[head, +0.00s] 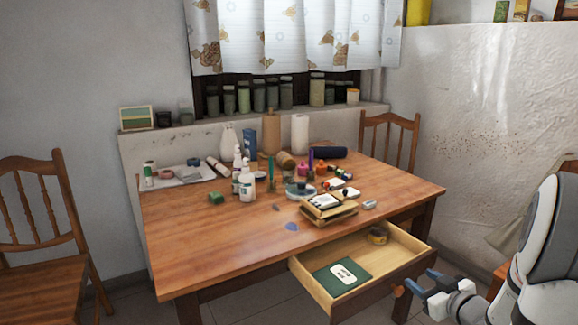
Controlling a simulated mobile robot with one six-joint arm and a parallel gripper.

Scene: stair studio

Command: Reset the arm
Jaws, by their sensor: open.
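My gripper (421,286) is at the lower right of the head view, beside the right front corner of the open drawer (317,285). Its jaws are apart and nothing shows between them. The white and dark arm (541,240) comes in from the right edge. The gripper is close to the drawer's front in the picture; I cannot tell whether it touches it.
A wooden table (220,256) carries bottles, jars and a wooden box (327,209). The drawer holds a green booklet (329,284) and a round tin (377,236). Chairs stand at the left (49,215) and behind (397,133). The table's front left is clear.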

